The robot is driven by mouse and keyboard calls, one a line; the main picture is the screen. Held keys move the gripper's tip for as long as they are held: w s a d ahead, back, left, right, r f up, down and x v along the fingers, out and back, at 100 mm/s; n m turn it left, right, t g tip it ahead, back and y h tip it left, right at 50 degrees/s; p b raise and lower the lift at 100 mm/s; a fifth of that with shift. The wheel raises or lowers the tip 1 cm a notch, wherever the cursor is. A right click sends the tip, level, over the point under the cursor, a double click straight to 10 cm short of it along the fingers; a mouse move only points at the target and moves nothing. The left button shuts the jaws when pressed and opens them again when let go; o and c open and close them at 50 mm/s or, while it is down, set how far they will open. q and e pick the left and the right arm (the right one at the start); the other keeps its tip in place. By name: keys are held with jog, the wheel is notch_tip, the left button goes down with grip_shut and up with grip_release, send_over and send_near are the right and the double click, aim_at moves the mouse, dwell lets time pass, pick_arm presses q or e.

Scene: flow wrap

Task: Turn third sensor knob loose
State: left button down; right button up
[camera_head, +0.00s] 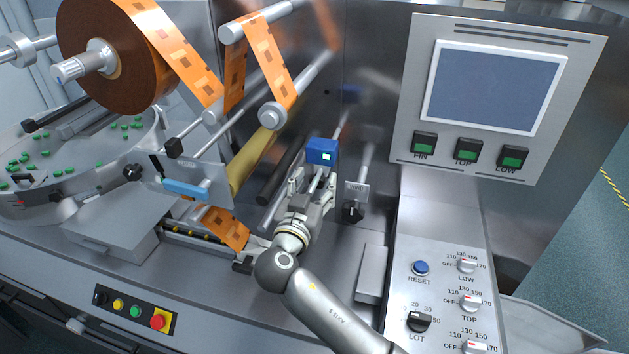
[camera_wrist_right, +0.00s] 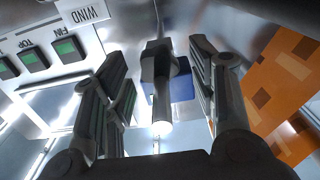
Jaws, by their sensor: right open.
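A blue sensor box (camera_head: 322,151) with a small light window sits on a metal rod in the middle of the head view. My right gripper (camera_head: 312,184) is just in front of and below it, with its fingers apart. In the right wrist view, a dark knob-like part (camera_wrist_right: 158,62) with a stem lies between the open fingers of the right gripper (camera_wrist_right: 157,75), with visible gaps on both sides. The blue sensor box (camera_wrist_right: 182,86) shows behind that part. In the head view the fingers hide this part. My left gripper is not in view.
A black knob (camera_head: 352,212) under a WIND plate (camera_head: 356,190) is right of the gripper. Orange film (camera_head: 265,60) runs over rollers at the left. A blue bar (camera_head: 186,190) and another black knob (camera_head: 132,172) are farther left. A control panel (camera_head: 465,225) stands at the right.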

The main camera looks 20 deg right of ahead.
jog(key=c, duration=1)
jog(key=shift+f+n+b, duration=0.2)
jog(key=shift+n+b, duration=0.6)
jog(key=shift+b, duration=0.1)
jog(key=shift+n+b, duration=0.4)
jog(key=shift+n, duration=0.8)
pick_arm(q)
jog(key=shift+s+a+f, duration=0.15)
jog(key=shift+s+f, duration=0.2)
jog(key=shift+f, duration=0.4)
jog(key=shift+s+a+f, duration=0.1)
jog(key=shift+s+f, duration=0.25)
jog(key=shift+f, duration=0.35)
pick_arm(e)
jog(key=shift+r+n, duration=0.15)
jog(key=shift+n, duration=0.65)
jog(key=o, duration=1)
